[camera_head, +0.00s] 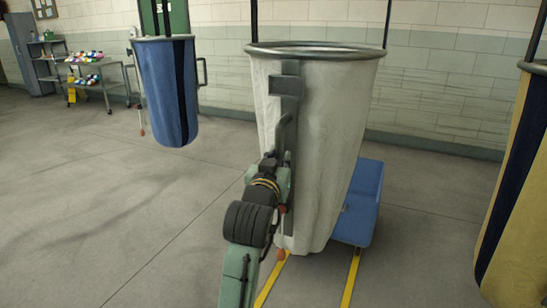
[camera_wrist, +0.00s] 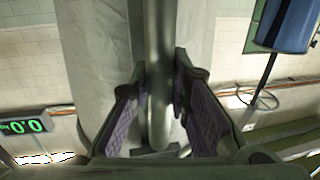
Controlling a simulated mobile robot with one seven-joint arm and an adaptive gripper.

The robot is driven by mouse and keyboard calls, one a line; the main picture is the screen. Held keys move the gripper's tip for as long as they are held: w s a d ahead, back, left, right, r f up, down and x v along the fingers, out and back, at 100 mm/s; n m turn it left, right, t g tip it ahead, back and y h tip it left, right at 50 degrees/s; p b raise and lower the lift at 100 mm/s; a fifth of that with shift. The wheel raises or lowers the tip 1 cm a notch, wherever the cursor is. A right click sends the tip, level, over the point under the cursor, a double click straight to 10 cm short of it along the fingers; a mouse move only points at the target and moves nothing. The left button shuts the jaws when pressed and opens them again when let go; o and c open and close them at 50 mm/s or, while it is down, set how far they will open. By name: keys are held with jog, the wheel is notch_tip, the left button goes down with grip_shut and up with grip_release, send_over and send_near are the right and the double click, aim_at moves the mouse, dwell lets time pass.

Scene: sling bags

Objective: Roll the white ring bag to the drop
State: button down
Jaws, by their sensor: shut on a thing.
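The white ring bag (camera_head: 330,130) hangs from dark straps in the middle of the head view, with a grey metal ring round its open top. A grey bracket with an upright bar handle (camera_head: 284,128) runs down its near side. My gripper (camera_head: 272,164) is shut on this handle. In the wrist view, the purple-padded fingers of my gripper (camera_wrist: 163,78) stand either side of the round grey bar (camera_wrist: 158,35), with the white cloth (camera_wrist: 95,60) close behind. The bag's inside is hidden.
Yellow lines (camera_head: 350,278) run on the floor beneath. A blue bag (camera_head: 165,95) hangs at left, a yellow and navy bag (camera_head: 520,190) at right. A cart (camera_head: 95,80) stands back left. Floor at left is clear.

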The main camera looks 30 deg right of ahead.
jog(key=c, duration=1.5)
grip_release()
jog(key=v, duration=0.7)
jog(key=shift+s+a, duration=0.2)
